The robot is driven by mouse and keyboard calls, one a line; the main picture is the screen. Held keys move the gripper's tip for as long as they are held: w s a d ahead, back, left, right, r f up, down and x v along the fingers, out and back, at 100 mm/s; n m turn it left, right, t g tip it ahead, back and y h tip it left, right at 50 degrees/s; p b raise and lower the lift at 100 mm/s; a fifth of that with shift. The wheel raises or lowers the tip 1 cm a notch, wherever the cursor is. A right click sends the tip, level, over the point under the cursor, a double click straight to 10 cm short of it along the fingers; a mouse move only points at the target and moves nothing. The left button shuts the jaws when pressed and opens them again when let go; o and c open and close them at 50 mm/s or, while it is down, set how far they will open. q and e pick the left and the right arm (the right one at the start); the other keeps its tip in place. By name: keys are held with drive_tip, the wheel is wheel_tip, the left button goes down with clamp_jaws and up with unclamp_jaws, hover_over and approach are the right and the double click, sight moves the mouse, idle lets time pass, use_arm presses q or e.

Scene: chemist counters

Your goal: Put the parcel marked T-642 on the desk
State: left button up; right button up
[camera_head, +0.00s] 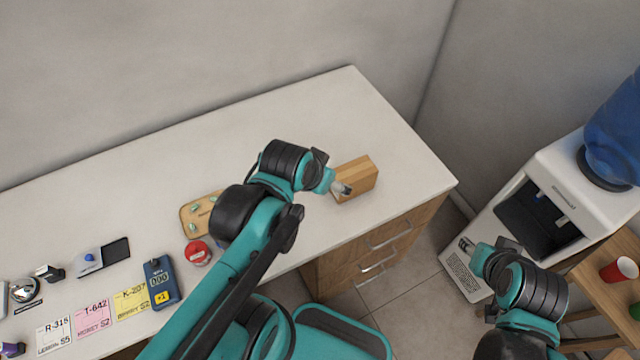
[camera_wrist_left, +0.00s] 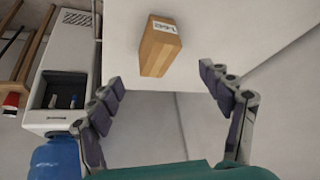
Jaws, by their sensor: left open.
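A brown box-shaped parcel (camera_head: 358,178) rests on the right end of the white desk top (camera_head: 400,165). In the left wrist view the parcel (camera_wrist_left: 160,52) has a white label on its end; its print is too small to read surely. My left gripper (camera_head: 341,188) is at the parcel's left side in the head view. In the wrist view the left gripper (camera_wrist_left: 163,86) is open and empty, with the parcel ahead between its fingers. A pink card (camera_head: 92,317) marked T-642 lies at the desk's left front. My right gripper (camera_head: 466,244) is by the water dispenser; its jaws are unclear.
Other cards, a blue counter device (camera_head: 160,283), a red round item (camera_head: 197,253) and a wooden tray (camera_head: 193,212) lie on the left. The water dispenser (camera_head: 567,165) and a wooden stand with a red cup (camera_head: 617,270) are at right. The desk's back right is clear.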

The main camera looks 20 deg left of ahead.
use_arm(q)
drive_tip(key=shift+s+a+n+t, duration=0.15)
drive_tip(key=shift+s+n+t, duration=0.4)
drive_tip(key=shift+s, duration=0.7)
